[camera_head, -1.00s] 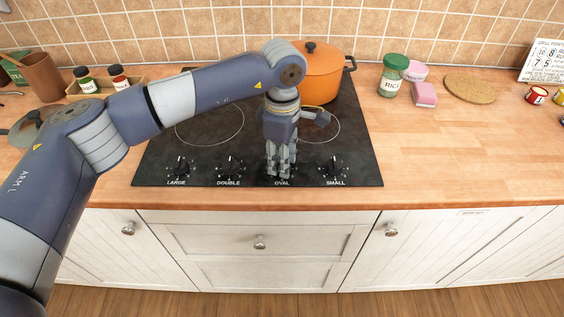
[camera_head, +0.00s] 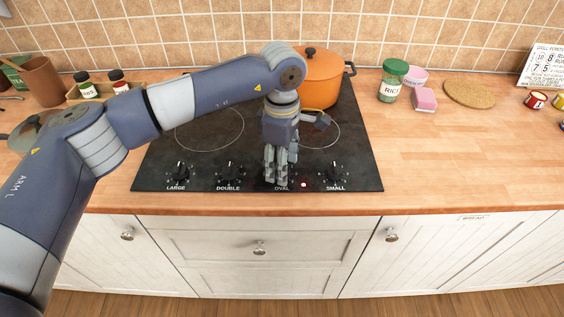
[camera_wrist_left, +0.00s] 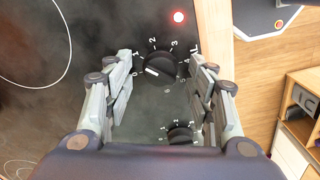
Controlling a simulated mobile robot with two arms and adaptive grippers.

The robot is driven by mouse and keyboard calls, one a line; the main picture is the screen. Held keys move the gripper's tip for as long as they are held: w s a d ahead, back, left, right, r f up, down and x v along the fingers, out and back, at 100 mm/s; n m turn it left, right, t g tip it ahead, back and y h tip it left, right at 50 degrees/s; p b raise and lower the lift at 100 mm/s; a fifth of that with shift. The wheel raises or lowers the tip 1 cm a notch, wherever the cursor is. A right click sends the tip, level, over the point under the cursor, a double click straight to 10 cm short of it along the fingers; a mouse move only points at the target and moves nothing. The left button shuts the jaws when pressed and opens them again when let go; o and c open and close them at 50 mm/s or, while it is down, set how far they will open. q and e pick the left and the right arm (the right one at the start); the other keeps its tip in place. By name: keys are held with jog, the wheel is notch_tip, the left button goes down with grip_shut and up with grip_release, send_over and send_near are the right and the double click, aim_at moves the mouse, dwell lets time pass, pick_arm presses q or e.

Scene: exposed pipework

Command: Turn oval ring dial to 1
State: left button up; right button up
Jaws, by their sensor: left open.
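The oval ring dial (camera_wrist_left: 160,68) is a round black knob with white numbers around it in the left wrist view. Its white mark is on its left side, by the 0 and 1; the exact setting is hard to tell. My left gripper (camera_wrist_left: 161,60) is open, with a finger on each side of the dial and gaps visible between fingers and knob. In the head view my left gripper (camera_head: 276,182) points down over the OVAL label and hides the dial. A red light (camera_head: 303,184) glows just right of it; it also shows in the left wrist view (camera_wrist_left: 179,16).
The LARGE dial (camera_head: 179,172), DOUBLE dial (camera_head: 229,172) and SMALL dial (camera_head: 334,173) stand along the black hob's front. An orange pot (camera_head: 318,82) sits behind my wrist. A rice jar (camera_head: 392,82) stands on the counter at right. The front right counter (camera_head: 460,150) is clear.

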pick_arm(q)
notch_tip(320, 180, up, 12)
jog(key=shift+f, duration=0.2)
dwell(0.5)
